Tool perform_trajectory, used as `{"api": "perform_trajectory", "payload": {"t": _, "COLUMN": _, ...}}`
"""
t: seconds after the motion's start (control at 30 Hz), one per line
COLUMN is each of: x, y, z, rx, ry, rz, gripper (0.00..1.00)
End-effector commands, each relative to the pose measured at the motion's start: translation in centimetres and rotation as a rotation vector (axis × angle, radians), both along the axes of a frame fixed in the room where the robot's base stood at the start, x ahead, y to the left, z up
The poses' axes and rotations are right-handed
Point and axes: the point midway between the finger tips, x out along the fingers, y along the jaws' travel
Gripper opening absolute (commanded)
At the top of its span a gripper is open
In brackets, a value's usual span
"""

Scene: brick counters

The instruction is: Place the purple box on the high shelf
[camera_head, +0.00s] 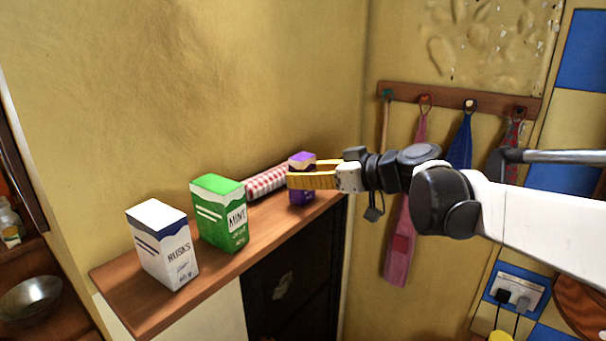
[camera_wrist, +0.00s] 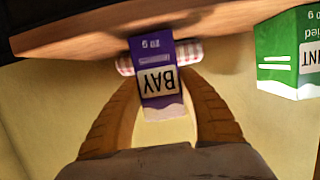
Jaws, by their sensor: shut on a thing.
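The purple box (camera_head: 302,159) is upright at the right end of the wooden shelf (camera_head: 135,305). My gripper (camera_head: 290,175) reaches in from the right, its yellow fingers shut on the box and hiding its middle. In the wrist view, which is upside down, the purple box (camera_wrist: 159,60) reads "BAY" and sits between the two fingers (camera_wrist: 160,88). The shelf underlies it there, but I cannot tell whether the box's base touches the wood.
A red-and-white checked roll (camera_head: 266,182) lies behind on the shelf, close to the purple box. A green "MINT" box (camera_head: 218,212) and a white "RUSKS" box (camera_head: 163,245) stand further left. Cloths hang from a peg rail (camera_head: 450,100) behind my arm.

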Motion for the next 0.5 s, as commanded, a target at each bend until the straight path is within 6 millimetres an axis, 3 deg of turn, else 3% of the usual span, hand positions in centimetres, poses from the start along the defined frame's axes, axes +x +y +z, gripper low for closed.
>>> {"api": "perform_trajectory", "payload": {"t": 0.13, "x": 0.0, "y": -0.01, "z": -0.45, "rx": 0.0, "ry": 0.0, "rz": 0.0, "gripper": 0.2}}
{"api": "perform_trajectory", "payload": {"t": 0.17, "x": 0.0, "y": -0.01, "z": -0.4, "rx": 0.0, "ry": 0.0, "rz": 0.0, "gripper": 0.51}}
{"api": "perform_trajectory", "payload": {"t": 0.2, "x": 0.0, "y": -0.01, "z": -0.34, "rx": 0.0, "ry": 0.0, "rz": 0.0, "gripper": 0.63}}
{"api": "perform_trajectory", "payload": {"t": 0.5, "x": 0.0, "y": -0.02, "z": -0.26, "rx": 0.0, "ry": 0.0, "rz": 0.0, "gripper": 0.65}}
